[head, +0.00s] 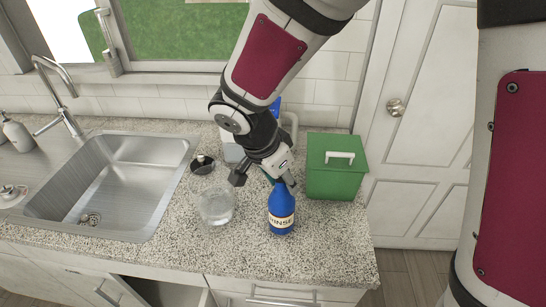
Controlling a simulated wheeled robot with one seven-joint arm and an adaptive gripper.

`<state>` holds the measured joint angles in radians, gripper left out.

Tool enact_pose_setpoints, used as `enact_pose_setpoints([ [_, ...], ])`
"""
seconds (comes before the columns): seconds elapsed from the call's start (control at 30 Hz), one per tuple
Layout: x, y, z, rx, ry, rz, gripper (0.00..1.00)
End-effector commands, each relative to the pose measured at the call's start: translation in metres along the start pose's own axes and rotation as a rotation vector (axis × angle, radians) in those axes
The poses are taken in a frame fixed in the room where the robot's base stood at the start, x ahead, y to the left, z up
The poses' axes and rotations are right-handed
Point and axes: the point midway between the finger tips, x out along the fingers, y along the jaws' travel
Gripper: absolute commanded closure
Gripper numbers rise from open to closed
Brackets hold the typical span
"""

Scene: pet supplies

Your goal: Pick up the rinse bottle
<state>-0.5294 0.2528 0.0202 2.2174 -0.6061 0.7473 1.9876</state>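The rinse bottle (281,206) is blue with a pale label on which "RINSE" can be read. It stands upright on the speckled counter (337,245), near the front. My gripper (265,181) is above it, at the bottle's top, with its fingers spread apart. One finger is to the left of the bottle and the other is close to its upper right side. The bottle's top is partly hidden by the gripper. I cannot tell whether a finger touches it.
A clear glass bowl (215,207) stands just left of the bottle. A green box (336,176) with a white handle is close on the right. A small dark bowl (203,164) and a partly hidden white container (232,151) are behind. The steel sink (120,171) is at left.

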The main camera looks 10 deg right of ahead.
Motion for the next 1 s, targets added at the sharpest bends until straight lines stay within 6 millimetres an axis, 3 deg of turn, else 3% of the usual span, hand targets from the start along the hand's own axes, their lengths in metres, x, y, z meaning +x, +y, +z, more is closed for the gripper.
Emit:
enact_pose_setpoints([
  [0.03,0.0,0.0,0.0,0.0,0.0,-0.001,0.83],
  [0.1,0.0,0.0,0.0,0.0,0.0,0.0,0.99],
  [0.13,0.0,0.0,0.0,0.0,0.0,0.0,1.0],
  [0.67,-0.001,-0.001,0.0,0.0,0.0,-0.002,1.0],
  [1.0,-0.017,-0.002,-0.007,0.001,0.0,-0.004,1.0],
])
